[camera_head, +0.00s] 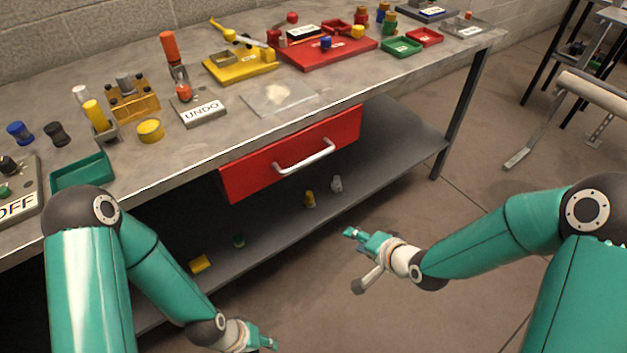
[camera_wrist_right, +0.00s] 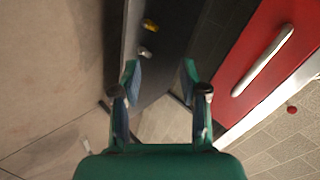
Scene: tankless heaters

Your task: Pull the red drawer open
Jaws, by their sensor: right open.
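The red drawer (camera_head: 245,177) sits under the front edge of the workbench, and its front looks close to flush with that edge. Its silver bar handle (camera_head: 304,157) runs across the front. In the right wrist view the drawer (camera_wrist_right: 235,75) and handle (camera_wrist_right: 262,61) lie to the right of the fingers. My right gripper (camera_head: 357,260) is open and empty, in front of and below the drawer, apart from the handle. Its spread fingers show in the wrist view (camera_wrist_right: 160,80). My left gripper (camera_head: 268,344) is low at the bottom edge, partly cut off, away from the drawer.
The workbench top (camera_head: 225,135) carries trays, blocks and an UNDO plate (camera_head: 203,111). A lower shelf (camera_head: 275,225) below the drawer holds several small items, including a yellow one (camera_head: 310,199). A bench leg (camera_head: 459,115) stands right of the drawer. The floor in front is clear.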

